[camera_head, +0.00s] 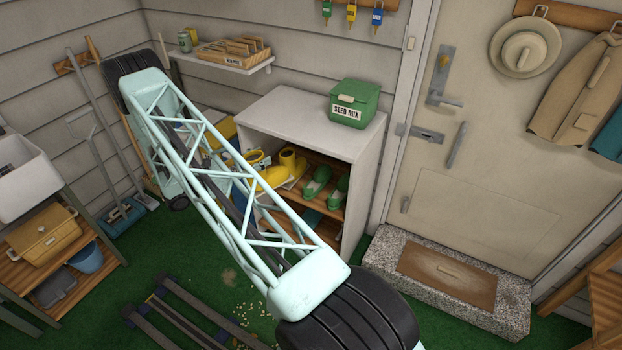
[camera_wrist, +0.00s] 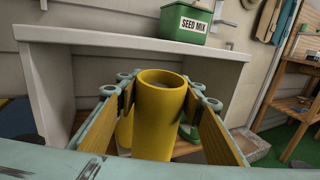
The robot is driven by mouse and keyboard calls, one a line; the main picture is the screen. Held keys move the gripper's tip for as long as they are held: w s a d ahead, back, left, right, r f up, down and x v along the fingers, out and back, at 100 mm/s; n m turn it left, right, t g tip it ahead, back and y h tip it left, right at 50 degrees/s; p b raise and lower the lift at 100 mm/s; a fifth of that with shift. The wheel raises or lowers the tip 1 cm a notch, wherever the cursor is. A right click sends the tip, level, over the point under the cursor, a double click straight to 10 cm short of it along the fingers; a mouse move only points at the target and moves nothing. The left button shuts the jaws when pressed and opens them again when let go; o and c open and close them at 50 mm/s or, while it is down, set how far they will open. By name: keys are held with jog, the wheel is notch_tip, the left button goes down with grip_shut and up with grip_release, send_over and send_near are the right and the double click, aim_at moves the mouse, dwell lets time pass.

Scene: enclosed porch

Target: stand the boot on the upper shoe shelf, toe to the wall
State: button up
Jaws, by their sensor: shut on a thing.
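In the wrist view, my gripper (camera_wrist: 155,110) is shut on the yellow boot (camera_wrist: 160,115), one finger on each side of its upright shaft. The shaft's open top faces up; its toe and sole are hidden. Another yellow shape shows behind it at the left. The boot is in front of the open-fronted white shoe cabinet (camera_wrist: 80,55). In the head view, the cabinet (camera_head: 290,112) has a wooden upper shelf (camera_head: 322,170) with green clogs (camera_head: 318,183) at the right and yellow boots (camera_head: 290,165) at the left. My arm partly covers the yellow boots, and I cannot tell which is held.
A green seed mix box (camera_head: 355,103) stands on the cabinet top. A doorstep with a mat (camera_head: 445,275) is at the right. A bench with a bread-bin-like box (camera_head: 43,232) is at the left. My rail runs across the green floor, with scattered seed beside it.

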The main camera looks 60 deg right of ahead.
jog(key=w+d+f+n+t+h, duration=0.1)
jog(key=w+f+n+t, duration=0.1)
jog(key=w, duration=0.4)
jog(key=w+d+f+n+t+h, duration=0.1)
jog(key=w+f+n+t, duration=0.1)
jog(key=w+t, duration=0.3)
jog(key=shift+w+d+f+n+b, duration=0.25)
jog(key=shift+w+f+n+b, duration=0.15)
jog(key=shift+f, duration=0.35)
jog(key=shift+d, duration=0.1)
jog(key=d+f+b, duration=0.1)
jog(key=d+b, duration=0.1)
jog(key=d, duration=0.7)
jog(key=s+d+f+b, duration=0.1)
jog(key=d+f, duration=0.1)
jog(key=d, duration=0.8)
jog(key=shift+s+d+b, duration=0.2)
jog(key=shift+s+b, duration=0.05)
jog(key=shift+b, duration=0.15)
jog(key=shift+f, duration=0.15)
jog(key=f, duration=0.2)
jog(key=f+b, duration=0.1)
jog(key=shift+d+f, duration=0.2)
jog(key=shift+f, duration=0.15)
